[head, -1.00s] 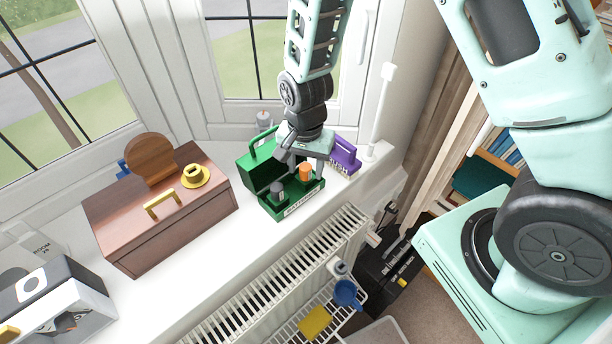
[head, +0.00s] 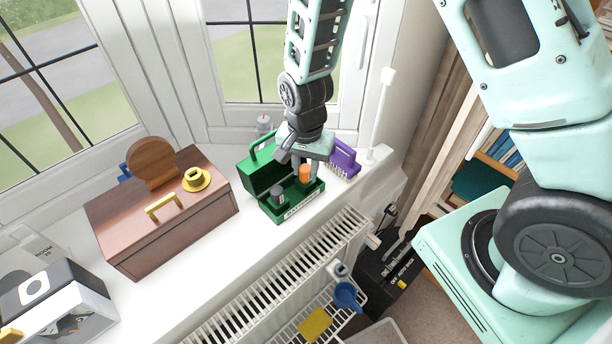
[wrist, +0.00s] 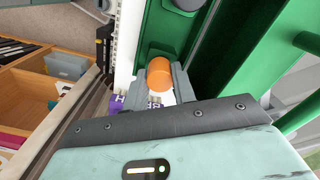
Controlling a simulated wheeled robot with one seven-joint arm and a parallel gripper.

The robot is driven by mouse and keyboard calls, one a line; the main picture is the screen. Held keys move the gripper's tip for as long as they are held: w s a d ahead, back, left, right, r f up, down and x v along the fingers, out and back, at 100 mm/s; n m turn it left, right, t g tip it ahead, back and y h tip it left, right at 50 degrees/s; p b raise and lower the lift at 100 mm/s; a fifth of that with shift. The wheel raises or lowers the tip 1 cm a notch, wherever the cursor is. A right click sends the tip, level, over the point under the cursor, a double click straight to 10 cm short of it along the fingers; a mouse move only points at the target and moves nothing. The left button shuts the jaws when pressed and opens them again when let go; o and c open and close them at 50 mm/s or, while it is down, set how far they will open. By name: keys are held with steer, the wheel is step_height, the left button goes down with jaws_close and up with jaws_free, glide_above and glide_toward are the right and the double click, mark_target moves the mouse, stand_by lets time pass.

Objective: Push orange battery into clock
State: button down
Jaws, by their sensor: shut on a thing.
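The orange battery (head: 305,175) stands upright at the right end of the green box (head: 283,211) on the window sill. My gripper (head: 303,172) reaches down from above and is shut on it. In the wrist view the round orange battery end (wrist: 159,75) sits between my two fingers (wrist: 160,82). Whether its lower end touches the box floor is hidden. No clock face shows. A brown wooden case (head: 168,222), possibly the clock, stands to the left, with a raised round wooden disc (head: 152,163) and a yellow ring-shaped fitting (head: 196,179) on top.
A dark grey battery (head: 277,194) stands in the same green box, left of the orange one. A white radiator (head: 275,280) runs below the sill edge. Bare sill lies between box and brown case.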

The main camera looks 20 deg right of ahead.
mark_target(306, 168)
steer(key=shift+r, duration=0.35)
steer(key=shift+r+p, duration=1.8)
steer(key=shift+r, duration=0.05)
